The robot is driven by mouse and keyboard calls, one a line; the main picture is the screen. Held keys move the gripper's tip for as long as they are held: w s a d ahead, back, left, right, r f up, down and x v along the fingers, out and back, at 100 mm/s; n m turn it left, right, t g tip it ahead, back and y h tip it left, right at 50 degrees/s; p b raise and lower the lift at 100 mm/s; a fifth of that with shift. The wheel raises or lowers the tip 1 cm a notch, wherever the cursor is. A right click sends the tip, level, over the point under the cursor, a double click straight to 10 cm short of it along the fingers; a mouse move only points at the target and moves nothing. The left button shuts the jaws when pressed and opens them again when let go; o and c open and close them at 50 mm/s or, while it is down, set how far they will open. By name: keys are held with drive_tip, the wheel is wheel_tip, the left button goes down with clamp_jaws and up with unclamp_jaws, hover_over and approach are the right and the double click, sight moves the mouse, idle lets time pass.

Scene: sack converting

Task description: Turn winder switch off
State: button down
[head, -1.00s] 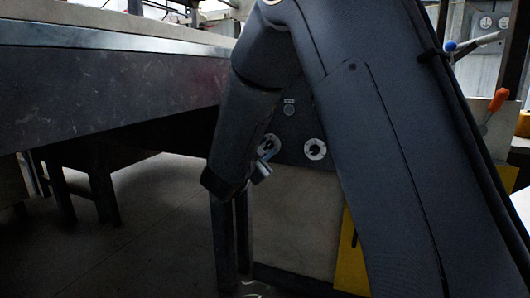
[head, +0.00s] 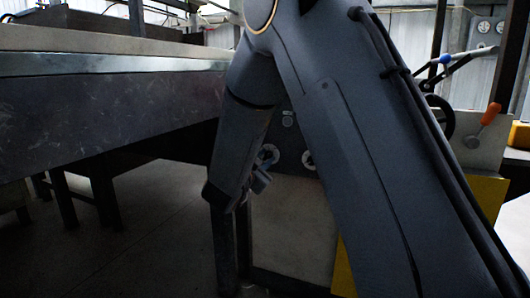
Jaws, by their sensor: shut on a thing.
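A dark panel carries two rotary switches with pale round plates, a left switch (head: 270,153) and a right switch (head: 308,160). No readable label shows which is the winder switch. My gripper (head: 261,179) is at the left switch, at the end of my dark arm, and is shut on its knob. The contact itself is small, dark and partly hidden by the gripper. The turn position of the knob cannot be read. The right switch is partly covered by my arm.
A long table (head: 110,65) with a metal edge runs along the left. An orange-handled lever (head: 491,114) and a black wheel (head: 438,118) stand at the right. Yellow panels (head: 487,195) are low on the right. Open floor (head: 150,235) lies below the table.

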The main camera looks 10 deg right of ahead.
drive_tip(key=n+p, duration=0.4)
drive_tip(key=p, duration=0.3)
drive_tip(key=shift+s+r, duration=0.1)
drive_tip(key=n+p, duration=0.2)
drive_tip(key=p, duration=0.1)
drive_tip(key=shift+n+p, duration=0.3)
drive_tip(key=shift+n, duration=0.1)
drive_tip(key=c, duration=1.9)
unclamp_jaws()
drive_tip(key=shift+o, duration=0.2)
drive_tip(key=p+v, duration=0.2)
drive_tip(key=v, duration=0.5)
drive_tip(key=shift+s+a, duration=0.25)
